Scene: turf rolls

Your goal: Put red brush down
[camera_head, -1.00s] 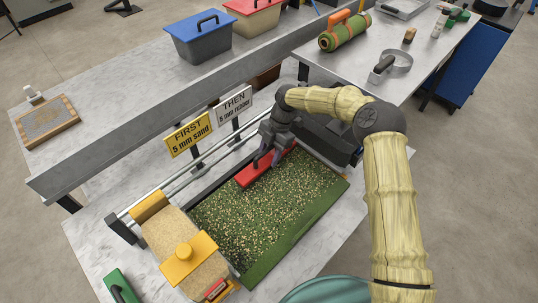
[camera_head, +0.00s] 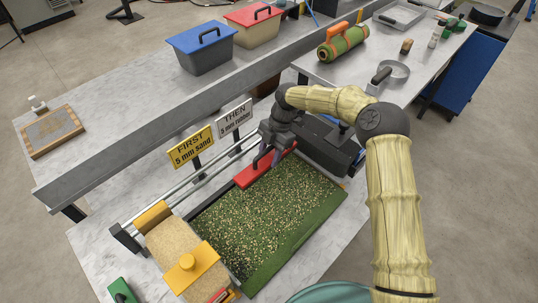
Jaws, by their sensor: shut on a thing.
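The red brush (camera_head: 246,178) is a long red block with a dark handle. It lies along the far edge of the green turf piece (camera_head: 282,252), which is sprinkled with tan and dark grains. My gripper (camera_head: 268,158) is shut on the brush's handle from above. The brush looks level and at or very near the turf surface; I cannot tell whether it touches. The gripper hides part of the handle and the brush's middle.
Yellow (camera_head: 190,148) and white (camera_head: 234,117) signs rise behind the rails. A dark box (camera_head: 328,150) stands just right of the gripper. A green-handled tool (camera_head: 122,292) lies front left.

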